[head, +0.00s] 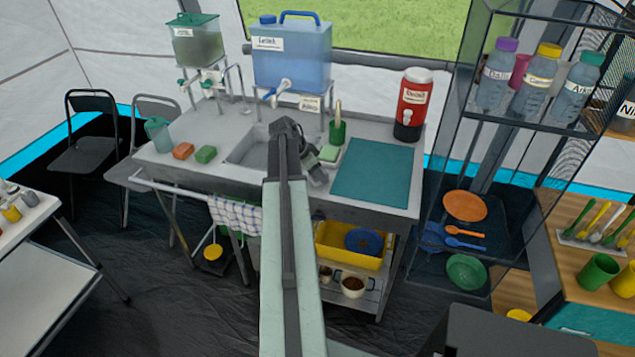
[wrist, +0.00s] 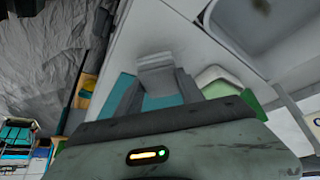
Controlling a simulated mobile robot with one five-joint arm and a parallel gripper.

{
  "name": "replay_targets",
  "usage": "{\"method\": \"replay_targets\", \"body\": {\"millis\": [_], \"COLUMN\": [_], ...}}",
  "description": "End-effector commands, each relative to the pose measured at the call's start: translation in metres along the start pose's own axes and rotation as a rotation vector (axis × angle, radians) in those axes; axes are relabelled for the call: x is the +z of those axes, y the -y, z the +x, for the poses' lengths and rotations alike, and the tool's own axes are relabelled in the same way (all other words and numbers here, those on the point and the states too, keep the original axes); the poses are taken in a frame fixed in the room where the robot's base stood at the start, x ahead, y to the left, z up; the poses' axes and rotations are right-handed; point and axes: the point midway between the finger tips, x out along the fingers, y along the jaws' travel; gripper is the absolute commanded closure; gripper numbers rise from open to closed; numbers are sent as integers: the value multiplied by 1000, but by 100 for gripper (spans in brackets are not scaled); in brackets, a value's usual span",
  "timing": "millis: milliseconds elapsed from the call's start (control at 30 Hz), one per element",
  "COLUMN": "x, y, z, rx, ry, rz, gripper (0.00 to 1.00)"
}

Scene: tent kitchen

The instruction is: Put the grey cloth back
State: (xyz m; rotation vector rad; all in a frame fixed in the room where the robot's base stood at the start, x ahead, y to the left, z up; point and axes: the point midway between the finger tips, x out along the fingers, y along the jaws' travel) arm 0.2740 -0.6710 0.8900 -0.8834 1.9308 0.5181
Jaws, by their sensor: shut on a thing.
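My gripper (head: 314,169) is over the front edge of the metal sink counter (head: 219,178), right of the basin. In the wrist view its two fingers (wrist: 158,88) are shut on a small grey piece of cloth (wrist: 156,66), which shows between and beyond the fingertips. In the head view the cloth is hard to tell from the grey gripper. Whether it touches the counter I cannot tell. A blue-and-white checked towel (head: 236,214) hangs on the rail at the counter's front.
Beside my gripper are a pale green block in a dish (head: 329,153) and a teal mat (head: 375,171). The basin (head: 251,147) lies to the left, with orange (head: 183,151) and green (head: 206,154) sponges beyond. A red drink cooler (head: 412,104) stands behind the mat.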

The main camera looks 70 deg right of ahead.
Motion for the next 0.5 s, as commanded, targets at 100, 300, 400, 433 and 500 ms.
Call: {"method": "replay_targets", "body": {"millis": [100, 300, 400, 433, 500], "x": [4, 1, 3, 3, 2], "y": [-2, -3, -3, -3, -3], "z": [18, 15, 19, 18, 18], "rx": [4, 5, 5, 5, 5], "ry": [0, 0, 0, 0, 0], "rz": [6, 8, 9, 9, 9], "gripper": [88, 88, 88, 53, 34]}}
